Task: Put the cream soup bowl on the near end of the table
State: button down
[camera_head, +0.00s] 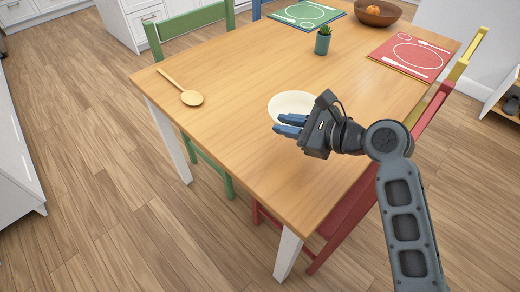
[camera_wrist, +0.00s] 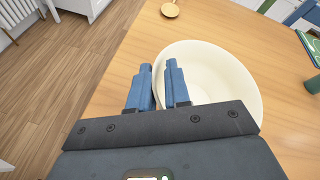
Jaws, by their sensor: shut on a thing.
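The cream soup bowl (camera_head: 291,104) is at the near part of the wooden table (camera_head: 222,130), upright. It also shows in the wrist view (camera_wrist: 222,75), where my gripper (camera_wrist: 160,78) has its blue fingers on either side of the bowl's left rim. In the head view my gripper (camera_head: 285,125) is at the bowl's near side, shut on the rim. Whether the bowl's base touches the tabletop is hard to tell. Part of the bowl is hidden behind my gripper.
A wooden spoon (camera_head: 190,97) lies at the left edge. A small potted plant (camera_head: 322,41), a green placemat (camera_head: 306,14), a red placemat (camera_head: 413,52) and a brown fruit bowl (camera_head: 379,14) are farther back. Green (camera_head: 191,28) and red (camera_head: 351,205) chairs flank the table. The near corner is clear.

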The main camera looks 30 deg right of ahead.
jog(key=w+a+f, duration=0.1)
jog(key=a, duration=0.1)
jog(key=a+f, duration=0.1)
jog(key=w+a+f, duration=0.1)
jog(key=a, duration=0.1)
jog(key=shift+w+a+f, duration=0.3)
jog(key=shift+a+f, duration=0.05)
notch_tip(320, 180, down, 4)
jog(key=shift+f+b, duration=0.1)
jog(key=shift+b, duration=0.4)
jog(key=c, duration=1.1)
grip_release()
jog(key=v, duration=1.2)
jog(key=shift+a, duration=0.1)
